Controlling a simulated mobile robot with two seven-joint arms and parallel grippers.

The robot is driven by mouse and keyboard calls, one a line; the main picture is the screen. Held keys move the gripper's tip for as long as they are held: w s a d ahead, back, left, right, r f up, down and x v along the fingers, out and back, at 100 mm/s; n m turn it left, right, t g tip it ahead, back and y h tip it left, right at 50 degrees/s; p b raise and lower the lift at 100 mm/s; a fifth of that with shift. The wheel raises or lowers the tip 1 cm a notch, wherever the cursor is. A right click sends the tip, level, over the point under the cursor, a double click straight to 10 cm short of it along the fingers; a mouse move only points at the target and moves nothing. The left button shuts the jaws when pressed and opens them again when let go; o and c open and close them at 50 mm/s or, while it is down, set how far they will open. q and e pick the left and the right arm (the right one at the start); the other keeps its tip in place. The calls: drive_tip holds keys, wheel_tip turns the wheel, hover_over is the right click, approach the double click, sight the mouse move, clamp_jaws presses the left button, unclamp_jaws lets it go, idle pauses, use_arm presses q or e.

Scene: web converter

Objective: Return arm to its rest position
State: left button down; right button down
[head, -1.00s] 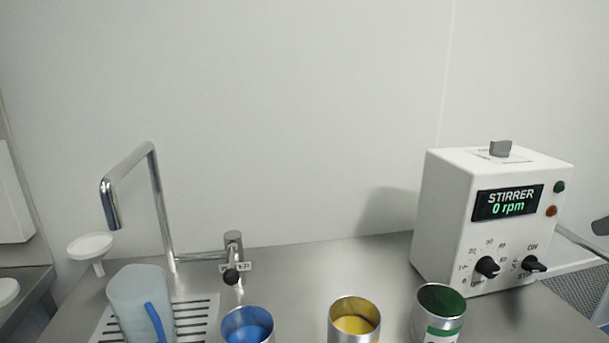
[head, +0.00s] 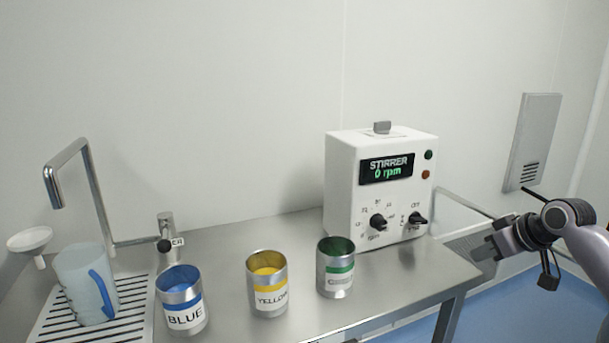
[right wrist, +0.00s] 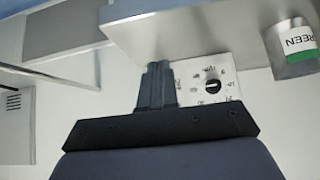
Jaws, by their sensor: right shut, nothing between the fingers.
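My right arm comes in from the right in the head view. Its gripper (head: 484,250) is shut and empty, beside the right edge of the steel table and apart from the stirrer box. In the right wrist view the shut fingers (right wrist: 156,82) show with nothing between them. The white stirrer box (head: 345,190) stands at the table's back right, its display reading 0 rpm. Part of its dial panel (right wrist: 228,93) shows in the right wrist view, behind the fingers. My left gripper is not in view.
Blue (head: 184,315), yellow (head: 268,299) and green (head: 336,283) cans stand open along the table's front. A translucent jug (head: 80,285) stands on the drain grille at left, near the tap (head: 90,185). Blue floor (head: 515,300) is clear right of the table (head: 400,285).

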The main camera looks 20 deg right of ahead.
drive_tip(key=a+f, duration=0.6)
drive_tip(key=f, duration=0.6)
drive_tip(key=s+a+f+n, duration=0.1)
drive_tip(key=s+a+f, duration=0.5)
drive_tip(key=a+f, duration=0.2)
drive_tip(key=s+a+f, duration=0.7)
drive_tip(key=a+f, duration=0.1)
drive_tip(key=a, duration=0.2)
drive_tip(key=shift+a+f+n+t+y, duration=0.2)
drive_tip(key=shift+a+n+t+y, duration=0.1)
drive_tip(key=shift+n+y, duration=0.1)
drive_tip(key=c, duration=1.8)
unclamp_jaws()
drive_tip(key=shift+t+y, duration=0.4)
drive_tip(key=shift+t, duration=0.4)
drive_tip(key=s+a, duration=0.2)
drive_tip(key=a, duration=0.1)
drive_tip(key=s+a, duration=0.5)
drive_tip(key=a, duration=0.1)
drive_tip(key=shift+s, duration=0.2)
drive_tip(key=o, duration=0.7)
drive_tip(key=shift+s+a+r, duration=0.15)
drive_tip(key=shift+s+a, duration=0.1)
drive_tip(key=shift+c, duration=0.2)
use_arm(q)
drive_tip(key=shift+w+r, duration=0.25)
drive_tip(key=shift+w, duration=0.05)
use_arm(e)
drive_tip(key=shift+d, duration=0.15)
